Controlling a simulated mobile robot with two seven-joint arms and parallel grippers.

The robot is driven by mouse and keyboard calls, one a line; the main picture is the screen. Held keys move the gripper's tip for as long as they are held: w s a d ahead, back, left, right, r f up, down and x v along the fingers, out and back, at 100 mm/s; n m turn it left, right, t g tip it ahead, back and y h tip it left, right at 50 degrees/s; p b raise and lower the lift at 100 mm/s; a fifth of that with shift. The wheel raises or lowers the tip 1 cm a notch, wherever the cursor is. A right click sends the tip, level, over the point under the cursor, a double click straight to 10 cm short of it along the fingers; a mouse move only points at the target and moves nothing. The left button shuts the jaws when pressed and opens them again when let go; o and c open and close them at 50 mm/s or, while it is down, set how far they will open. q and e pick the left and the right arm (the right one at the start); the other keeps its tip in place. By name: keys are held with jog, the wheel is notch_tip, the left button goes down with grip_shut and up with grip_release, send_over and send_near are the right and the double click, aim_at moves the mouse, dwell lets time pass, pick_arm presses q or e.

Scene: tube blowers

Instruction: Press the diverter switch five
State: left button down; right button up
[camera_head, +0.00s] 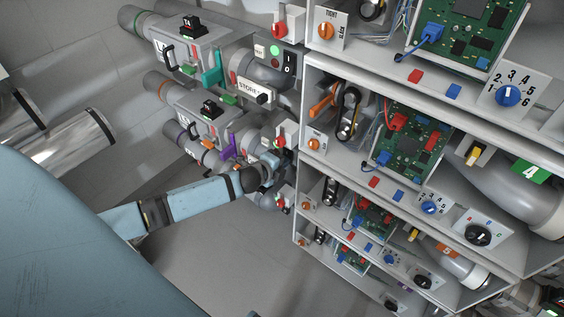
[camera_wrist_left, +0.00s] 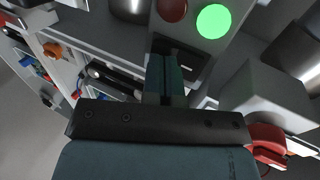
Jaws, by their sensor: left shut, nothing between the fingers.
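My left gripper (camera_head: 280,158) reaches in from the left to the lower row of grey tube units, beside the shelf rack. In the left wrist view its fingers (camera_wrist_left: 165,65) are shut together and empty. Their tips are at a small grey panel with a dark switch (camera_wrist_left: 186,68), partly covered by the fingers; I cannot tell whether they touch. A lit green lamp (camera_wrist_left: 213,22) and a dark red lamp (camera_wrist_left: 172,9) sit on that panel. My right gripper is not in view.
A higher unit has a similar panel with a black rocker switch (camera_head: 289,65). The shelf rack (camera_head: 300,110) with circuit boards and knobs stands close on the right. A red-handled part (camera_wrist_left: 268,140) is right of my fingers. Grey floor (camera_head: 215,255) is open below the arm.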

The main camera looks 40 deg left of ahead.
pick_arm(q)
jog(key=shift+w+r+t, duration=0.3)
jog(key=shift+w+r, duration=0.05)
jog(key=shift+r, duration=0.5)
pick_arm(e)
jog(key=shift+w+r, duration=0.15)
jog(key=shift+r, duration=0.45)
pick_arm(q)
jog(key=shift+r, duration=0.1)
